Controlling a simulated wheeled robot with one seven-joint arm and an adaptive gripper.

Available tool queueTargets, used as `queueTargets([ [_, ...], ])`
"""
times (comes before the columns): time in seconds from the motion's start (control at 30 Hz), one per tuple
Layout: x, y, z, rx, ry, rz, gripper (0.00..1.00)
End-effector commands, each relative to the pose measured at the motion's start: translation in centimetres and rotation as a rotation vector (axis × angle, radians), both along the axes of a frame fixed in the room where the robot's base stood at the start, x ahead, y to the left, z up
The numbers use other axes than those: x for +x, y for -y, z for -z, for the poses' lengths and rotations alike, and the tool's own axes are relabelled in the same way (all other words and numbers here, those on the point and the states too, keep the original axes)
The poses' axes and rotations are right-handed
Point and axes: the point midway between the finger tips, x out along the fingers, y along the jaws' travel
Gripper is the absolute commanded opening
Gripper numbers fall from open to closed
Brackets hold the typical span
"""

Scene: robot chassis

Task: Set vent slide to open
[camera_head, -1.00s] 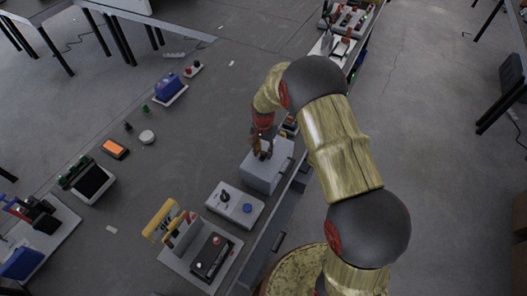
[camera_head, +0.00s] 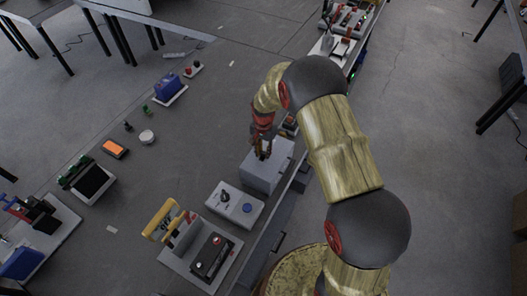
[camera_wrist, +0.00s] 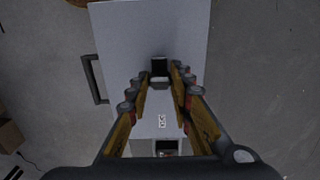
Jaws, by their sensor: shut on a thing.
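The grey box (camera_head: 262,178) stands on the bench under my gripper; its pale top (camera_wrist: 185,32) fills the middle of the wrist view. A small dark slide tab (camera_wrist: 160,66) stands on that top, between my fingertips. My gripper (camera_wrist: 160,78) points down with its yellow fingers shut on the tab. In the head view my gripper (camera_head: 263,153) is over the box top, and the tab is too small to make out there. My fingers hide part of the top around the tab.
A grey panel with a dark knob and a blue button (camera_head: 247,208) stands beside the box, toward the lower left. A dark handle (camera_wrist: 94,80) sticks out from the box's left side in the wrist view. A yellow-handled device (camera_head: 163,219) stands further toward the front.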

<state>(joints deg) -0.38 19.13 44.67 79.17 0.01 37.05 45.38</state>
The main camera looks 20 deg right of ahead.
Motion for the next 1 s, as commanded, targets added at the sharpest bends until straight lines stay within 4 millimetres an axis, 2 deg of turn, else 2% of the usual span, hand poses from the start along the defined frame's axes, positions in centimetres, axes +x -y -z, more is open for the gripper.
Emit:
queueTargets([
  [0.3,3.0,2.9,0.1,0.0,0.003,0.002,0.0],
  [0.6,3.3,3.2,-0.1,-0.001,0.004,0.0,0.0],
  [0.63,3.3,3.2,-0.1,-0.001,0.004,0.0,0.23],
  [0.93,3.2,3.1,0.0,0.0,0.001,0.0,0.4],
  [1.0,3.1,3.1,0.0,0.0,0.001,0.0,0.41],
])
